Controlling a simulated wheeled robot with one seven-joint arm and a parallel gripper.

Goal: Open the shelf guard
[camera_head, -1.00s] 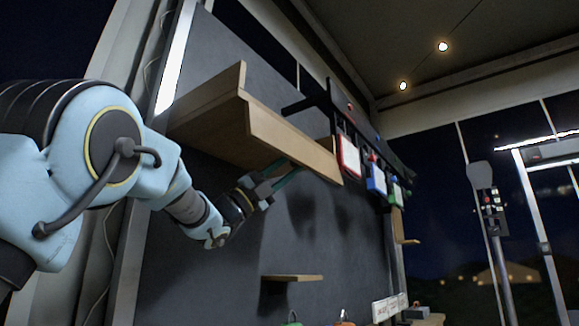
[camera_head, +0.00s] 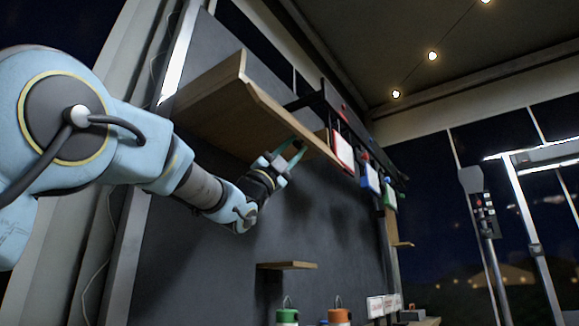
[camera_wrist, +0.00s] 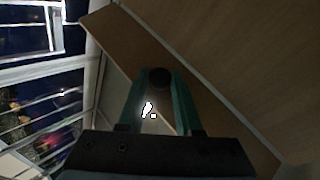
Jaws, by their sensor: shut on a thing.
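The shelf guard (camera_head: 282,117) is the long wooden board along the front of the high wooden shelf (camera_head: 208,100). In the head view only a narrow strip of it shows, and how far it is tilted is hard to tell. My gripper (camera_head: 297,148) is up against its underside, towards its right end. In the wrist view my gripper (camera_wrist: 158,100) has its two teal fingers closed around a dark round knob (camera_wrist: 160,77). The knob stands against a wooden board (camera_wrist: 125,38). The fingertips are partly hidden in the head view.
Red, blue and green framed cards (camera_head: 343,150) hang just right of the shelf. A small wooden ledge (camera_head: 287,265) is on the dark wall panel below. A green canister (camera_head: 287,316) and an orange canister (camera_head: 339,316) stand at the bottom. Space below my forearm is free.

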